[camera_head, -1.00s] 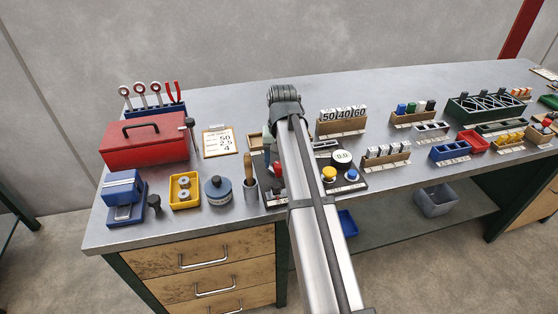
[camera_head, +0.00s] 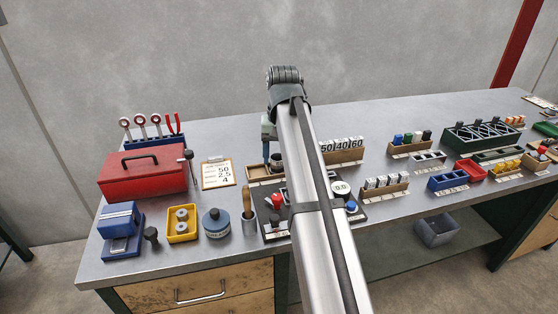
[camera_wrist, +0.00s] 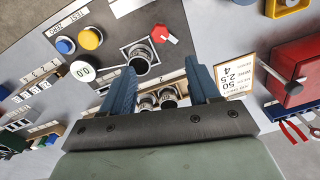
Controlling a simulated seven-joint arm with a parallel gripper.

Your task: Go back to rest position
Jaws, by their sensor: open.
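My gripper (camera_wrist: 162,82) shows in the wrist view as two blue fingers spread apart, with nothing held between them. Beyond and below the fingers, round metal pieces (camera_wrist: 148,103) sit in a tray, partly hidden by the gripper body. In the head view my arm reaches up over the bench, and part of my gripper (camera_head: 267,132) shows just left of the arm, above a wooden tray (camera_head: 262,172).
The dark machine panel (camera_wrist: 120,20) with a red knob (camera_wrist: 165,34), yellow button (camera_wrist: 90,38) and 0.0 dial (camera_wrist: 82,71) lies under my arm. A red toolbox (camera_head: 143,172) stands left. Racks and bins fill the right. The back strip of the bench (camera_head: 225,137) is clear.

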